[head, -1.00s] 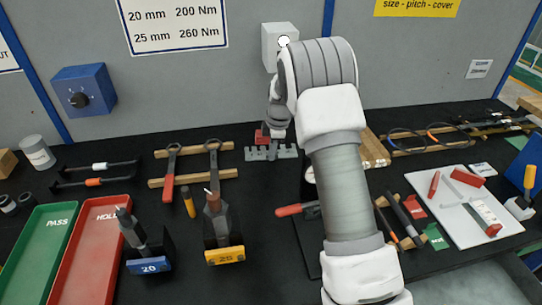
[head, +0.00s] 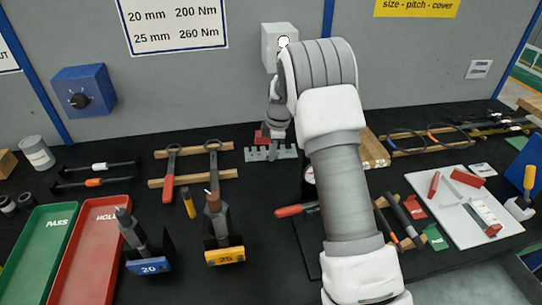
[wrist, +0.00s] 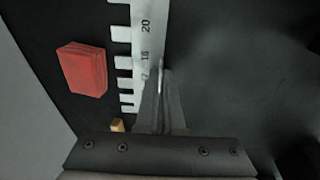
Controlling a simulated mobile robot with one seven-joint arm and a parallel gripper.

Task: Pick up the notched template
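The notched template (head: 284,153) is a grey comb-like plate on the black bench top, below my gripper (head: 270,136) in the head view. In the wrist view the template (wrist: 146,50) runs up and down the picture, with teeth along its left side and printed numbers such as 20 and 18. My gripper (wrist: 162,72) is down at its right edge. The two fingers are close together, with a thin light strip of the template between them, so it looks shut on the template. The lower end of the template is partly hidden by the fingers.
A red block (wrist: 82,69) lies close beside the template's teeth; it also shows behind the template in the head view (head: 261,137). A grey box (head: 279,46) is on the wall behind. Wrenches on wooden strips (head: 192,179) lie to the left, a wooden block (head: 374,149) to the right.

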